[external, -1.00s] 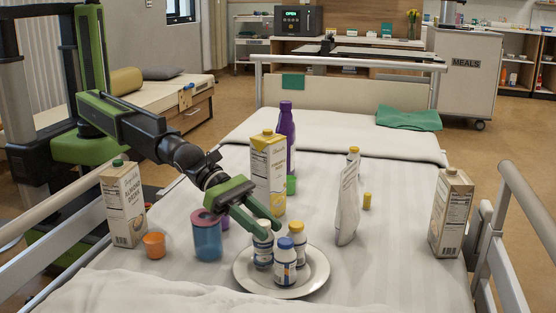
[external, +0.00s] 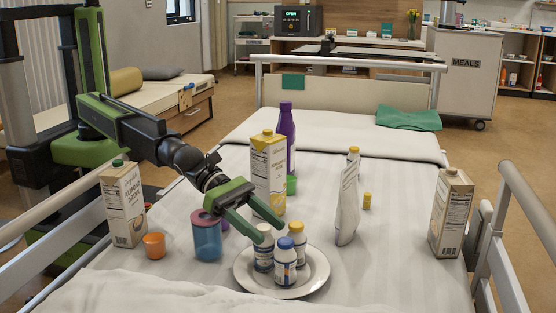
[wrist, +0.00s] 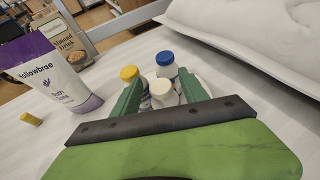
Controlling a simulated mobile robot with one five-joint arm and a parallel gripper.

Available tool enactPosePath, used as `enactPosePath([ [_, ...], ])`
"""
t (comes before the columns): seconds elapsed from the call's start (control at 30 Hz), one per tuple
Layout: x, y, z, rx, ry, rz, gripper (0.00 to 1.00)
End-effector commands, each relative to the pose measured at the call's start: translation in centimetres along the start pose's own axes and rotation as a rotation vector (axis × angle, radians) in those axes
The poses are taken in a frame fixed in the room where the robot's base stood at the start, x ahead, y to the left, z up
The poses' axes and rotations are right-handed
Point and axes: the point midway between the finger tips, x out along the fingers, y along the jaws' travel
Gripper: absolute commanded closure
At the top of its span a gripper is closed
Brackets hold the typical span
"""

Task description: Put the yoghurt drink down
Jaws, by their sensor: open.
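Three small white bottles stand upright, close together, on the white plate (external: 243,281). One has a white cap (external: 264,228), one a yellow cap (external: 297,227) and one a blue cap (external: 285,243). Their labels are too small to read, so I cannot tell by name which is the yoghurt drink. My gripper (external: 269,231) is open at the white-capped bottle's top. In the wrist view the white cap (wrist: 162,91) lies between the two green fingers, with a gap on both sides. The yellow cap (wrist: 129,73) and blue cap (wrist: 165,58) are just beyond.
A blue tumbler (external: 207,241) and an orange cup (external: 154,246) stand left of the plate. A yellow carton (external: 268,175) and purple bottle (external: 291,140) stand behind it. A white tube (external: 347,208) stands to the right. Cartons stand near both rails.

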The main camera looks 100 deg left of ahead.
Motion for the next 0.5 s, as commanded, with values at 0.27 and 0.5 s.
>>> enactPosePath([
  [0.27, -3.1, 0.0, 0.9, 0.002, 0.012, 0.002, 0.48],
  [0.5, -9.4, 0.1, 1.1, 0.002, 0.010, 0.003, 0.48],
])
